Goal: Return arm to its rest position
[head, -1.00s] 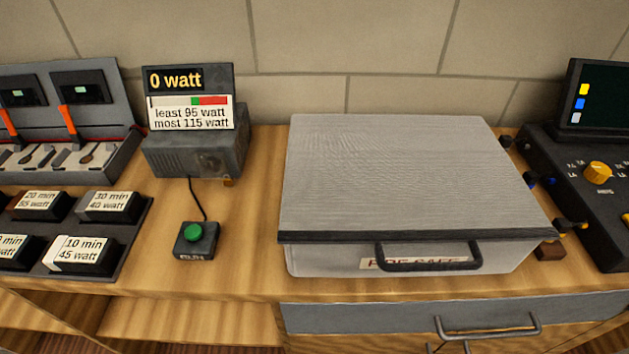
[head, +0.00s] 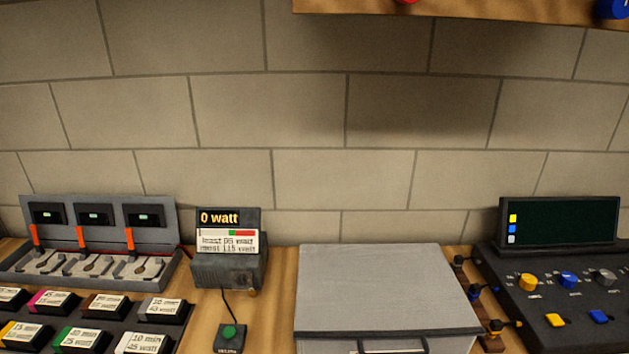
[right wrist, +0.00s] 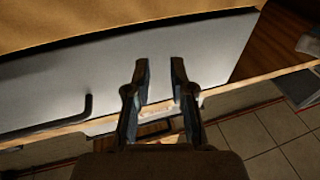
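My right gripper (right wrist: 159,85) shows in the right wrist view with its two fingers apart and nothing between them. Neither gripper shows in the head view. My left gripper is not in view.
On the wooden bench stand a grey lidded box (head: 385,285), a watt meter (head: 229,245) reading 0 watt, a green button (head: 229,332), a charger (head: 95,235), several labelled batteries (head: 80,340) and a control console (head: 560,270). A shelf (head: 450,8) hangs above.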

